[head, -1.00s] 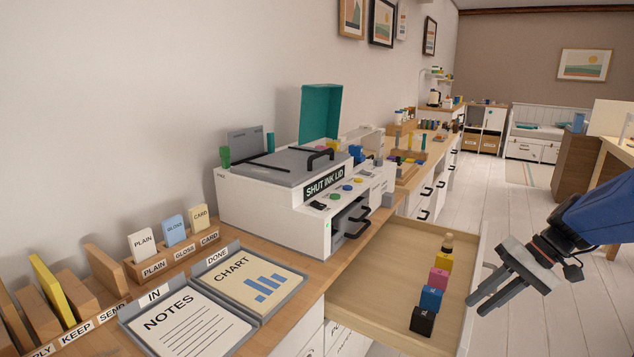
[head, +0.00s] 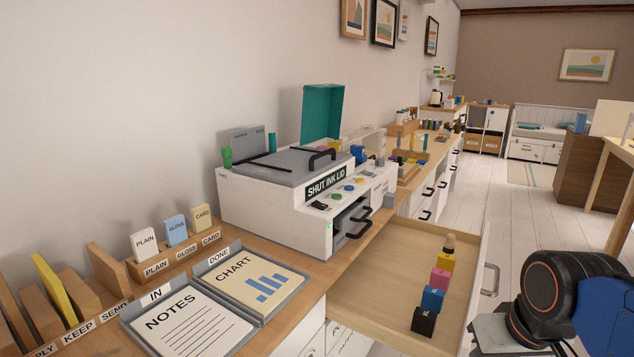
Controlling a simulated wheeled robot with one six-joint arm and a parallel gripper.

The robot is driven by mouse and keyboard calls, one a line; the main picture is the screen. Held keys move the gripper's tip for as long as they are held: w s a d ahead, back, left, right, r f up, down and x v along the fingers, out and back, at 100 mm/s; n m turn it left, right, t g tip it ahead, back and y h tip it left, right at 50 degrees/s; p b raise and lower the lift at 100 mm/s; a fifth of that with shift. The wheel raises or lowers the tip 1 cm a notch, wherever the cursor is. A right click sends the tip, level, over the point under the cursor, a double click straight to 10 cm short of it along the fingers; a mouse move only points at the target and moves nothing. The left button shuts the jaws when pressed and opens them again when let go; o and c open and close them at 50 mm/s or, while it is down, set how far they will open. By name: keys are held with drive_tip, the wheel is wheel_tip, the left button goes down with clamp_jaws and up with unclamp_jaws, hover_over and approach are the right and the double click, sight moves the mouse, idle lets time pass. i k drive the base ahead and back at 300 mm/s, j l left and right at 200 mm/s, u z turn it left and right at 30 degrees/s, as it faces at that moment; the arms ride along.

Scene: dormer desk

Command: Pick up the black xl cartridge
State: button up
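The black cartridge (head: 423,321) stands at the near end of a row in the open drawer (head: 373,290). Any XL marking on the black one is too small to read. My gripper (head: 505,335) is at the bottom right, outside the drawer and to the right of the black cartridge. Its fingers are hidden or cut off by the frame edge, so its opening does not show.
The drawer's right front wall (head: 474,290) lies between my gripper and the cartridges. A white printer (head: 275,212) stands on the desk above, left of the drawer. Paper trays (head: 262,282) lie at the desk's near edge. The drawer's left part is bare.

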sight(424, 320)
drive_tip(key=i+l, duration=0.1)
drive_tip(key=l, duration=0.7)
drive_tip(key=i+l+z, duration=0.1)
drive_tip(key=l, duration=0.35)
